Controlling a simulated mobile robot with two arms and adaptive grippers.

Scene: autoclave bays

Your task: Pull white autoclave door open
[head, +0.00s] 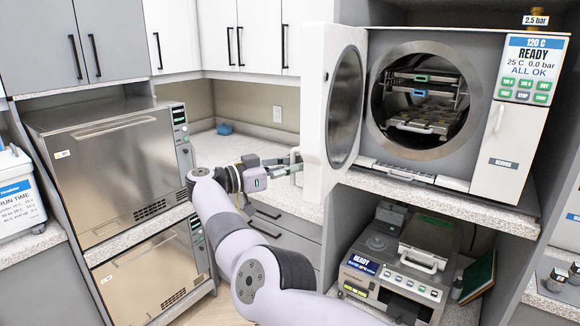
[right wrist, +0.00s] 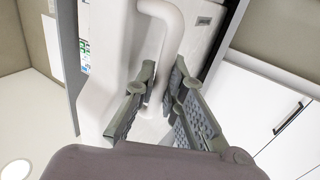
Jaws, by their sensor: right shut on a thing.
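The white autoclave door (head: 331,110) stands swung open to the left of its round chamber (head: 423,100) in the head view. The chamber's inside shows, with racks and trays. My right gripper (head: 292,165) is at the door's outer lower side. In the right wrist view the white curved handle (right wrist: 160,60) runs down between the two fingers of my right gripper (right wrist: 160,108), which is shut on it. Part of the handle is hidden by the fingers. My left gripper is in neither view.
The autoclave's control panel (head: 530,70) is right of the chamber. Steel sterilisers (head: 115,160) stand at the left. A grey machine (head: 400,262) sits on the shelf below. A blue item (head: 225,128) lies on the corner counter (head: 205,148), otherwise mostly clear.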

